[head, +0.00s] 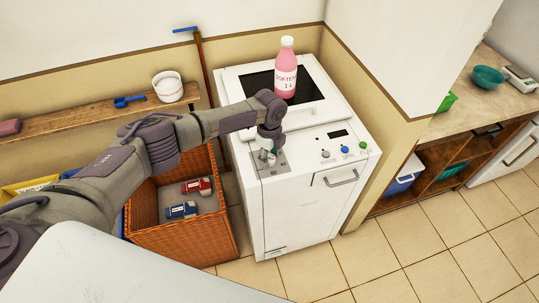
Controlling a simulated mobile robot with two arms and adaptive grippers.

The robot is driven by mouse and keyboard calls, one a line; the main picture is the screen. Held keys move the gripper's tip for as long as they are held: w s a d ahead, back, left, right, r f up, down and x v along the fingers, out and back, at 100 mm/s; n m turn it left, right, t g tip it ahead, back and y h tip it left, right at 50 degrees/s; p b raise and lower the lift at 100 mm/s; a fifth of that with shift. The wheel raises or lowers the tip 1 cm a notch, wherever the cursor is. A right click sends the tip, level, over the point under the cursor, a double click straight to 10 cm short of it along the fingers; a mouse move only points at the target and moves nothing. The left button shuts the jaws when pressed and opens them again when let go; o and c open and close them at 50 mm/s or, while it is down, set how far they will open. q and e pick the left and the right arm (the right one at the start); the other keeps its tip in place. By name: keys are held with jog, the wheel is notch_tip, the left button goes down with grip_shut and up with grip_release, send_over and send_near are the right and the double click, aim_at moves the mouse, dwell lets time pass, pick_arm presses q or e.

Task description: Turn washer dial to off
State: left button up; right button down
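The white washer (298,205) stands in the middle of the head view, with a sloped control panel on its front top edge. My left arm reaches in from the left, and my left gripper (268,150) points down over the grey plate (283,167) at the panel's left end. A small whitish part shows at the fingertips; the gripper hides most of it, so I cannot tell whether it is the dial or whether I touch it. Finger opening is unclear. Farther right are a small silver knob (325,153), a blue button (345,149) and a green button (363,145). My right gripper is out of view.
A pink softener bottle (286,72) stands on the washer's top behind my gripper. A wicker basket (183,236) holding red and blue items is left of the washer. A wooden shelf (65,125) bears a white tub (168,86) and a blue scoop (129,101). A wall corner rises right.

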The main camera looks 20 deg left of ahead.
pick_arm(q)
jog(key=c, duration=0.6)
jog(key=shift+o, duration=0.2)
jog(key=n+p, duration=0.1)
jog(key=n, duration=0.3)
jog(key=shift+r+n, duration=0.1)
jog(key=shift+n, duration=0.3)
jog(key=n+p, duration=0.2)
jog(key=n, duration=0.4)
jog(key=shift+p, duration=0.3)
jog(key=n+p, duration=0.2)
jog(key=n, duration=0.4)
jog(key=shift+n, duration=0.3)
jog(key=n+p, duration=0.1)
jog(key=n, duration=0.2)
jog(key=shift+n, duration=0.3)
jog(key=shift+w+n+p, duration=0.1)
jog(key=shift+n+p, duration=0.3)
jog(key=shift+n, duration=1)
